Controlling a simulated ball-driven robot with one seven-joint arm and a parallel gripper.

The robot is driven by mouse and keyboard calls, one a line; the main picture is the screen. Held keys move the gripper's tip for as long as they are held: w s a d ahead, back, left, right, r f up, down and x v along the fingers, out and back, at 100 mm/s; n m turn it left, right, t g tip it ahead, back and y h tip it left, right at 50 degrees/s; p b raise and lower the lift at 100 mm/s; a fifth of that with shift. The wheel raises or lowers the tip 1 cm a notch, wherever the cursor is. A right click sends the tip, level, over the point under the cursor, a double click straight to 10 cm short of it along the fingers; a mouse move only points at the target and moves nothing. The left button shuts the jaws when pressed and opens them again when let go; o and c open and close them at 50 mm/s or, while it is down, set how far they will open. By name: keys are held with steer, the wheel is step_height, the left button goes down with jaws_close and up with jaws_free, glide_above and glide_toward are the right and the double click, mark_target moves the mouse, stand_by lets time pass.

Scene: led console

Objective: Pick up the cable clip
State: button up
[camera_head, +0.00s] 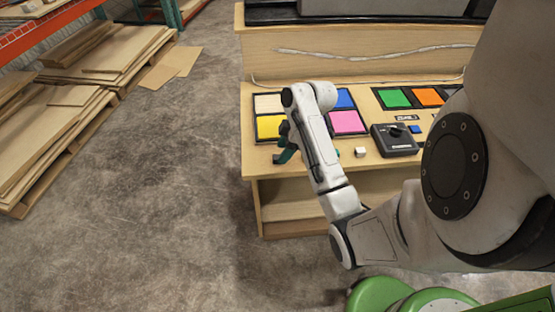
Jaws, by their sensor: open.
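A small pale, block-like piece (360,152) lies on the wooden console top near its front edge, left of a black dial box. It may be the cable clip; it is too small to tell. My gripper (284,150) has dark green fingers and is at the console's front left, by the yellow panel. It is open, and no object shows between its fingers. It is left of the pale piece and apart from it. My forearm hides part of the console between them.
The console (262,165) carries yellow (268,127), pink (347,122), green (393,98) and orange (428,97) panels. The black dial box (394,140) stands right of the pale piece, with a small blue piece (415,129) on or beside it. A pale cable (350,57) runs along the back. Stacked boards (45,130) lie left; the floor between is clear.

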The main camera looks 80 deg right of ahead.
steer(key=shift+x, duration=1.45)
steer(key=shift+c, duration=0.2)
jaws_close()
